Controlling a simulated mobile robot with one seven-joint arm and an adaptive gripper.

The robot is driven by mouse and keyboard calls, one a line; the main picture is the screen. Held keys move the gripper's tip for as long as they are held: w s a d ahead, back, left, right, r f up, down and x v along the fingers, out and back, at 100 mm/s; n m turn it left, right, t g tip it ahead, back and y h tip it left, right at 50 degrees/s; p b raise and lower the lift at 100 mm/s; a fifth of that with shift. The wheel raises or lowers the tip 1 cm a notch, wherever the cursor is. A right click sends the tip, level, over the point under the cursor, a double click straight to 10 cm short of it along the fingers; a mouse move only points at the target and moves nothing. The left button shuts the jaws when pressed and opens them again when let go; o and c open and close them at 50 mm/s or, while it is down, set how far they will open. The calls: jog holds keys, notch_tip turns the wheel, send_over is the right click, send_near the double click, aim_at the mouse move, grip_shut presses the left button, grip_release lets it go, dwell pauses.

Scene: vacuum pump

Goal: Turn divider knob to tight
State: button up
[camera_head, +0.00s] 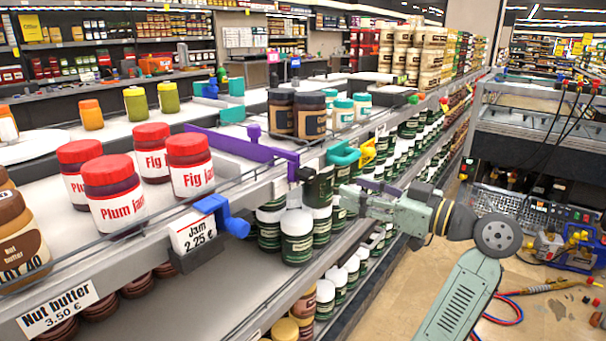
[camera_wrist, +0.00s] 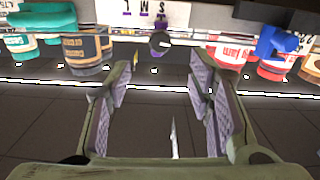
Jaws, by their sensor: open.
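In the wrist view a dark round knob (camera_wrist: 160,43) shows by the shelf edge, near a white label (camera_wrist: 152,12) with purple letters. I cannot read from it how tight the knob is. My gripper (camera_head: 352,194) is in front of the shelf edge. In the wrist view my gripper (camera_wrist: 163,88) is open and empty, with the knob beyond the gap between its fingers, apart from them.
A teal divider clip (camera_head: 345,155) and a blue one (camera_head: 230,225) flank the purple divider. Red-lidded jam jars (camera_head: 112,188) and brown jars (camera_head: 308,115) stand on the shelf. Dark jars (camera_head: 297,238) fill the lower shelf. A cart (camera_head: 530,130) stands at right.

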aim_at(313, 176)
jog(key=p+x, duration=0.2)
jog(key=x, duration=0.8)
jog(key=shift+w+a, duration=0.15)
jog(key=shift+a, duration=0.1)
jog(key=shift+c, duration=0.3)
grip_shut()
